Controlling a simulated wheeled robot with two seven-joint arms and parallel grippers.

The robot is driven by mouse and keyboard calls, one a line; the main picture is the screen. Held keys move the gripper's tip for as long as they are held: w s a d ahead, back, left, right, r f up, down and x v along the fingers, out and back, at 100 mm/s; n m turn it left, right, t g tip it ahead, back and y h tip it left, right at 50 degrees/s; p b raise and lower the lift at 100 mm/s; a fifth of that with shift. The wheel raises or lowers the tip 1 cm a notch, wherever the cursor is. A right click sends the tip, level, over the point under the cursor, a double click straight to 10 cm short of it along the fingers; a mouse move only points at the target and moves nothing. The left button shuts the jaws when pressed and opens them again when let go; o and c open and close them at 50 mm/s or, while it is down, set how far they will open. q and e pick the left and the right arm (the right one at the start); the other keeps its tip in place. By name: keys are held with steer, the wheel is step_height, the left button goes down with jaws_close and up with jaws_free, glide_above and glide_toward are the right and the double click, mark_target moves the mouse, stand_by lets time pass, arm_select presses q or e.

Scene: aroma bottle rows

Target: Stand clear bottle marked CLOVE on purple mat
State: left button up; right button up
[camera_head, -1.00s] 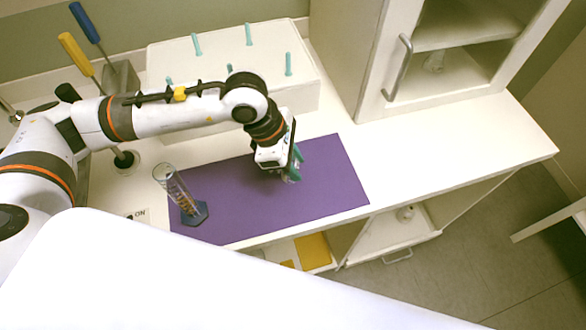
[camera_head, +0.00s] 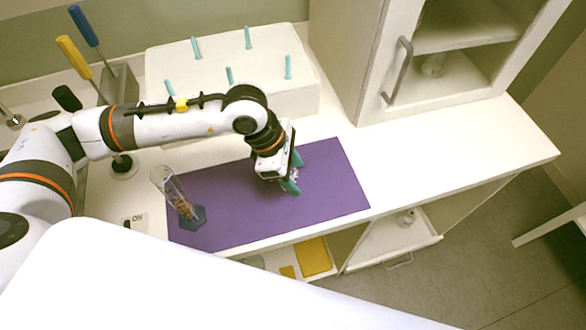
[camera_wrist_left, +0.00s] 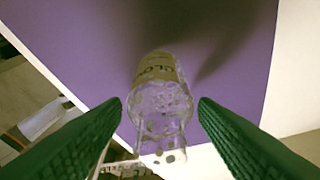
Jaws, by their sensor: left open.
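The clear bottle (camera_wrist_left: 160,100) shows in the left wrist view between my fingers, with a tan label on which letters like "CLO" can be read. Gaps show between it and both fingers. In the head view a small part of the bottle (camera_head: 295,175) shows at the fingertips, over the right part of the purple mat (camera_head: 240,195). My left gripper (camera_head: 294,173) is open, with its green fingers on either side of the bottle; it also shows in the left wrist view (camera_wrist_left: 160,110). The bottle's base contact is hard to see. My right gripper is not in view.
A glass cylinder (camera_head: 172,188) on a blue base stands on the mat's left end. A white box with teal pegs (camera_head: 210,75) stands behind my arm. A cabinet (camera_head: 375,60) stands at the back right. The counter right of the mat (camera_head: 440,145) is clear.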

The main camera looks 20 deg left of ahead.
arm_select(q)
steer(key=shift+a+r, duration=0.2)
steer(key=shift+r, duration=0.25)
steer(key=b+v, duration=0.2)
steer(key=v, duration=0.9)
steer(key=shift+s+d+r, duration=0.1)
steer(key=shift+s, duration=0.05)
